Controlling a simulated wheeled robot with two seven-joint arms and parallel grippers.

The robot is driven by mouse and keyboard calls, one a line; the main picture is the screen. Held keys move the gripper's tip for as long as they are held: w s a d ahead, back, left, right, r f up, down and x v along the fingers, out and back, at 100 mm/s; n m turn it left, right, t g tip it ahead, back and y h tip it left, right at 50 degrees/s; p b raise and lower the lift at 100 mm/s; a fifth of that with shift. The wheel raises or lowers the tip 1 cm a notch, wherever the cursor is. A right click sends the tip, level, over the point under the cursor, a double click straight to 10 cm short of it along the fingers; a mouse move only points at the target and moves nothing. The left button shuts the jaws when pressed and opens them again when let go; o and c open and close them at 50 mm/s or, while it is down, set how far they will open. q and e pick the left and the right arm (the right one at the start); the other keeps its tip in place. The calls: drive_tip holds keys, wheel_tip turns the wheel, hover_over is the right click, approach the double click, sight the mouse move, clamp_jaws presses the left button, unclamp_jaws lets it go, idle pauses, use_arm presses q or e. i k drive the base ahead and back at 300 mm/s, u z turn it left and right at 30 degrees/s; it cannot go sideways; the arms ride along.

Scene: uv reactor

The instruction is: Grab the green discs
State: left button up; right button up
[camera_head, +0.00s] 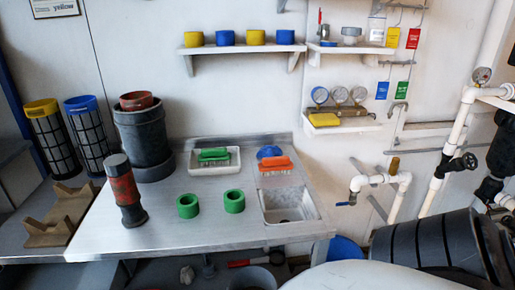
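Two green discs stand on the metal worktop (150,232). They look like short thick rings with dark openings. The left green disc (188,206) is near the middle of the worktop. The right green disc (234,201) stands a short way to its right, apart from it, left of the sink. Neither of my grippers is in view, and nothing touches the discs.
A black-and-red cylinder (124,190) stands left of the discs. A large dark canister (143,140) is behind it. A white tray with a green brush (213,156) lies behind the discs. The sink (289,206) is at right. The worktop's front is clear.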

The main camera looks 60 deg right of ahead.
sight(234, 198)
drive_tip(key=z, duration=1.1)
drive_tip(key=i, duration=0.3)
drive_tip(key=z, duration=0.8)
